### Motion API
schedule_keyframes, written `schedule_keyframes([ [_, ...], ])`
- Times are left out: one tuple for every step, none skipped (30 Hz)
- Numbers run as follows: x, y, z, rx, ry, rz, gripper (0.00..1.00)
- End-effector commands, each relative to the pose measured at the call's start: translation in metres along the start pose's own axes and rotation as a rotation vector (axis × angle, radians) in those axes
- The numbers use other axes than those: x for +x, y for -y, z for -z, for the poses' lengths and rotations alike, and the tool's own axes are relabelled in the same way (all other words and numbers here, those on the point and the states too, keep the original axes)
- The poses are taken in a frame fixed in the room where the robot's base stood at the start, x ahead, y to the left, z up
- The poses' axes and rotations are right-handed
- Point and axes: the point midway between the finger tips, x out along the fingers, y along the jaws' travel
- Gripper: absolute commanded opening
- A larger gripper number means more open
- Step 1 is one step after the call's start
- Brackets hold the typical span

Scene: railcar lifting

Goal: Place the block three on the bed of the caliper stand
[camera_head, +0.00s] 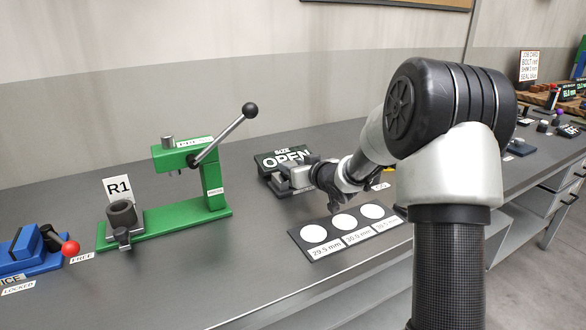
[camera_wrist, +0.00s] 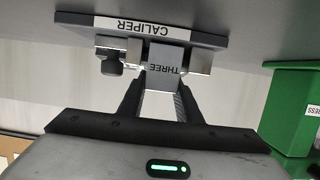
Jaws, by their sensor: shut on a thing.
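The block three (camera_wrist: 167,68), a grey block marked "THREE" upside down, is between the fingers of my gripper (camera_wrist: 162,84) in the wrist view. My gripper is shut on it. The block is at the caliper stand (camera_wrist: 212,40), between its light metal jaws, with a dark knob to one side. I cannot tell whether the block rests on the bed. In the head view my gripper (camera_head: 322,180) reaches the stand's front right side. The block is not clear there.
A green press (camera_head: 215,195) with a raised lever stands left of the caliper stand. A dark plate (camera_head: 318,250) with three white discs marked in millimetres lies in front. A blue vise (camera_head: 28,247) is at far left. Bare bench (camera_head: 200,285) lies in front of the press.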

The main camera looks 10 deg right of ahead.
Motion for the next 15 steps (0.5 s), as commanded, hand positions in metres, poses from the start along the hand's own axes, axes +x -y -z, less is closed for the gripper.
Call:
schedule_keyframes([
  [0.0, 0.0, 0.0015, -0.001, -0.003, 0.0, 0.0],
  [0.0002, 0.0, 0.0009, 0.0, -0.003, 0.0, 0.0],
  [0.0006, 0.0, -0.0006, 0.0, -0.002, 0.0, 0.0],
  [0.001, 0.0001, -0.0018, 0.0, -0.002, 0.0, 0.0],
  [0.0013, 0.0001, -0.0028, 0.0, -0.002, 0.0, 0.0],
  [0.0011, 0.0, -0.0037, 0.0, 0.001, 0.0, 0.34],
  [0.001, 0.0, -0.0033, 0.0, 0.001, 0.0, 0.4],
  [0.001, 0.0001, -0.0033, 0.0, 0.001, 0.0, 0.45],
  [0.001, 0.0001, -0.0034, 0.0, 0.001, 0.0, 0.5],
  [0.001, 0.0001, -0.0034, 0.0, 0.001, 0.0, 0.5],
  [0.001, 0.0001, -0.0033, 0.0, 0.001, 0.0, 0.5],
  [0.001, 0.0001, -0.0032, 0.0, 0.001, 0.0, 0.5],
  [0.0008, 0.0001, -0.0026, 0.0, 0.001, 0.0, 0.5],
  [0.0005, 0.0001, -0.0014, 0.0, 0.0, 0.0, 0.5],
  [-0.0004, 0.0001, 0.0014, 0.0, 0.0, 0.0, 0.5],
])
